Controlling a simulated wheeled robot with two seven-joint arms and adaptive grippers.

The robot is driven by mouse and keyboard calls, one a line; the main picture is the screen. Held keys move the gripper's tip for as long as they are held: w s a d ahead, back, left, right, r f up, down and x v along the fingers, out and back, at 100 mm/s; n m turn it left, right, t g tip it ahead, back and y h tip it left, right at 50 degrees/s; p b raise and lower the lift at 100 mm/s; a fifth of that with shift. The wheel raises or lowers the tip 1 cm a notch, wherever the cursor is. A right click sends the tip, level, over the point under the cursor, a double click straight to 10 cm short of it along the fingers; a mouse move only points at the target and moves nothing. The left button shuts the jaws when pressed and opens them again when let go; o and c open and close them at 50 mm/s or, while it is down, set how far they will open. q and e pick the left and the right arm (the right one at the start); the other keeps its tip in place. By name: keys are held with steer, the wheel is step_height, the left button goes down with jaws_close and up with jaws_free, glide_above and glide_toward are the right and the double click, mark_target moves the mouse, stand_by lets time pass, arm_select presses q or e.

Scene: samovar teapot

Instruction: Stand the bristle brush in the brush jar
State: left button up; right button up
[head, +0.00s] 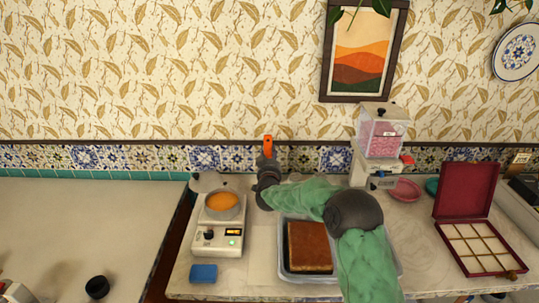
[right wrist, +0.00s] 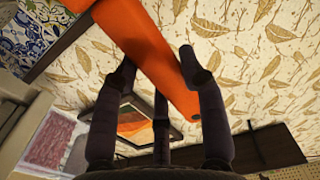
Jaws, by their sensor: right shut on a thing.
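My right gripper (head: 266,165) is shut on an orange handle (head: 268,144), which I take to be the bristle brush, beside the back wall. In the head view the handle sticks up above the gripper. In the right wrist view the orange handle (right wrist: 150,55) runs between the dark fingers of the gripper (right wrist: 158,62), with a small hole near its end. The bristles are not visible. I cannot make out the brush jar; the gripper and forearm hide part of the counter there. My left gripper is not in view.
A scale-like device with a pan of orange contents (head: 223,205) stands left of the gripper. A blue sponge (head: 203,273) lies in front. A tray (head: 287,270) with a brown slab (head: 309,246) lies under my right arm. A dispenser (head: 381,135) and open compartment box (head: 481,245) stand right.

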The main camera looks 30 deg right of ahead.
steer(key=shift+f+b, duration=3.1)
steer(key=shift+f, duration=1.45)
steer(key=o, duration=1.2)
steer(key=shift+s, duration=0.1)
steer(key=v, duration=1.1)
steer(key=shift+s+a, duration=0.2)
steer(key=shift+s, duration=0.15)
